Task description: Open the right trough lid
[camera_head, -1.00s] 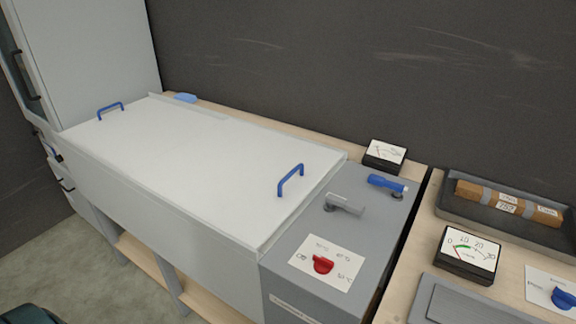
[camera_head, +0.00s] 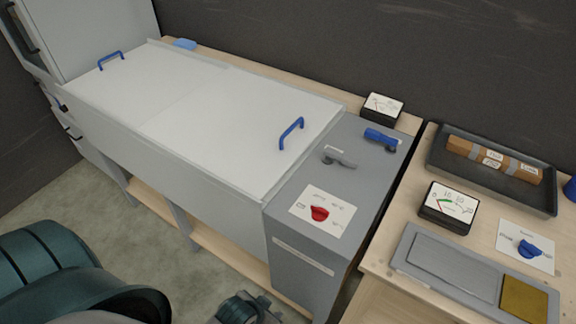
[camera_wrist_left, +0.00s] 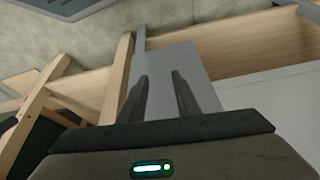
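The trough is a long pale box with a flat white top and a faint seam across its middle. The right trough lid (camera_head: 238,128) lies flat and closed in the head view. Its blue bar handle (camera_head: 291,134) stands up near the right end. The left lid (camera_head: 135,88), also flat, has a blue handle (camera_head: 111,60) at the far left. My left gripper (camera_wrist_left: 160,75) shows in the left wrist view with two dark fingers apart and nothing between them. In the head view my teal arm is low at the left, below the lid and apart from the handle. My right gripper is not seen.
Right of the trough, a grey control box (camera_head: 325,215) carries a red knob (camera_head: 319,213), a grey lever (camera_head: 338,157) and a blue lever (camera_head: 381,139). Further right, a wooden table holds a dark tray (camera_head: 497,190), a gauge (camera_head: 448,207) and a blue knob (camera_head: 529,249). Floor shows in front.

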